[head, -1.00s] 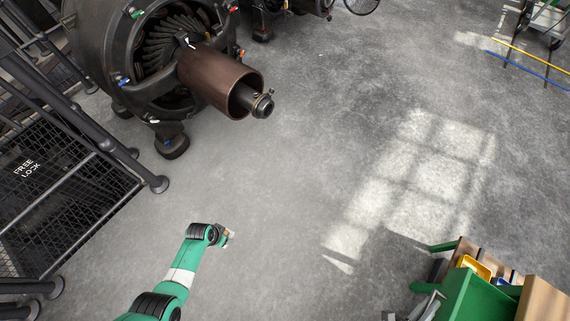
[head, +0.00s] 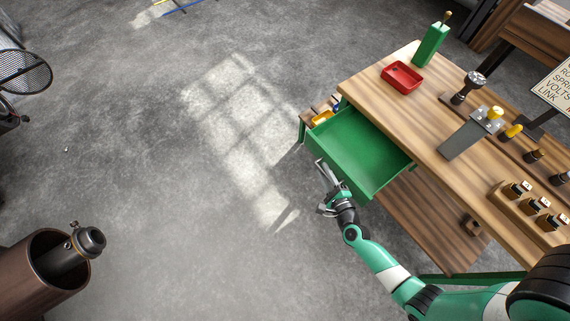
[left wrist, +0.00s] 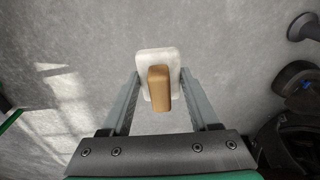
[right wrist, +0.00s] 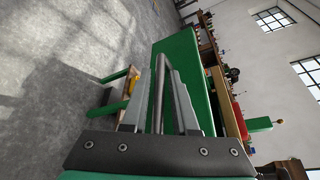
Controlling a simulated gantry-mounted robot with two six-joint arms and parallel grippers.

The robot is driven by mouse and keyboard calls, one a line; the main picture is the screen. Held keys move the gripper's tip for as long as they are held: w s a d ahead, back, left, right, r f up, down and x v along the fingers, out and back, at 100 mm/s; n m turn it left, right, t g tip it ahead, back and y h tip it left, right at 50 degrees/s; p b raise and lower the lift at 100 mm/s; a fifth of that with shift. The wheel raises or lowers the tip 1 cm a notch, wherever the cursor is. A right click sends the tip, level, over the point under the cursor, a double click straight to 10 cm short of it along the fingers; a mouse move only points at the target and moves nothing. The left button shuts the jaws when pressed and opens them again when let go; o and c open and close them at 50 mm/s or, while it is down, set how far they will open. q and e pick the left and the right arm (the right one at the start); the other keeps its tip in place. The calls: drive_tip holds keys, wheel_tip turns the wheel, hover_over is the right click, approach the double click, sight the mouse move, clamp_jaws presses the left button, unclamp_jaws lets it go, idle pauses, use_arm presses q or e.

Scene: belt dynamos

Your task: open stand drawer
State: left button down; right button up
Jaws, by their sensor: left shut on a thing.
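The stand is a wooden-topped workbench (head: 440,120) at the right of the head view. Its green drawer (head: 365,150) is pulled out and looks empty inside. My right gripper (head: 326,186) is at the drawer's front, by the handle. In the right wrist view the grey handle bar (right wrist: 160,90) lies between the fingers; whether they press on it is unclear. The drawer's green front (right wrist: 185,75) shows behind them. My left gripper (left wrist: 160,85) is shut on a small pale plate with a tan block (left wrist: 160,88). It is outside the head view.
A red tray (head: 402,77), a green holder (head: 431,44) and several tools stand on the bench top. A yellow bin (head: 322,118) sits on a side shelf. A brown cylinder (head: 45,275) is at lower left. The grey floor between is clear.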

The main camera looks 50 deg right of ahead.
use_arm(q)
drive_tip(key=shift+r, duration=0.1)
